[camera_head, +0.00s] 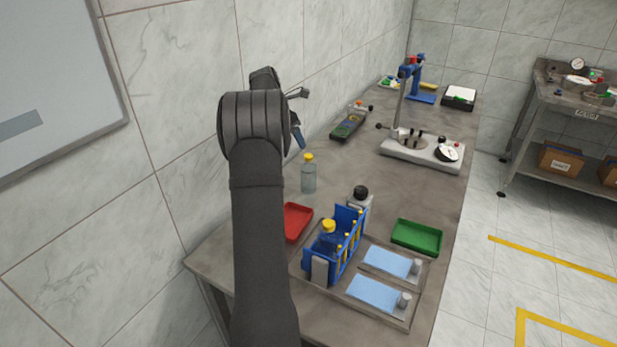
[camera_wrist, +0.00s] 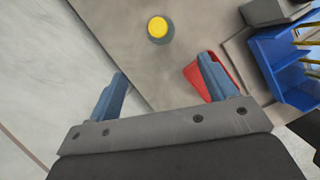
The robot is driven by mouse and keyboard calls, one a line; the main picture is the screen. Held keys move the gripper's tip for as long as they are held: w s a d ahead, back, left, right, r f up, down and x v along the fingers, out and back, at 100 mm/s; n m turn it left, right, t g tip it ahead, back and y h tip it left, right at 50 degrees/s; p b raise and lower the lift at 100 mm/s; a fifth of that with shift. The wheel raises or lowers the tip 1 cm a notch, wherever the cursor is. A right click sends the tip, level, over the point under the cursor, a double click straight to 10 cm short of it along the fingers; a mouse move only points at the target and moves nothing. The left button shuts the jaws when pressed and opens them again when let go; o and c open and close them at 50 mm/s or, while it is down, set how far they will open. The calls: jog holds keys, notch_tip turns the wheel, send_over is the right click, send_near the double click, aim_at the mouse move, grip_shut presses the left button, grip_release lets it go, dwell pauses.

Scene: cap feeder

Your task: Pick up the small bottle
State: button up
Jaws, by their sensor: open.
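A small clear bottle (camera_head: 308,176) with a yellow cap stands upright on the grey bench, right of my arm in the head view. In the wrist view the bottle (camera_wrist: 160,28) is seen from above, its yellow cap beyond and between my fingertips. My gripper (camera_wrist: 160,82) is open with nothing between its blue fingers. In the head view my gripper (camera_head: 298,115) is mostly hidden behind my arm, above the bench and apart from the bottle. Another yellow-capped bottle (camera_head: 328,229) is in the blue rack.
A red tray (camera_head: 296,222) lies near the bottle. The blue rack (camera_head: 322,268), a black-capped bottle (camera_head: 360,196) and a green tray (camera_head: 417,237) stand on the bench (camera_head: 385,200). A gauge stand (camera_head: 420,150) is farther back. A tiled wall runs along the left.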

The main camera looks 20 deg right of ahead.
aim_at(306, 162)
jog(key=x, duration=1.1)
jog(key=shift+s+f, duration=0.1)
jog(key=shift+x, duration=2.8)
jog(key=shift+d, duration=0.2)
jog(key=c, duration=1.2)
jog(key=shift+r, duration=0.25)
jog(key=shift+c, duration=0.2)
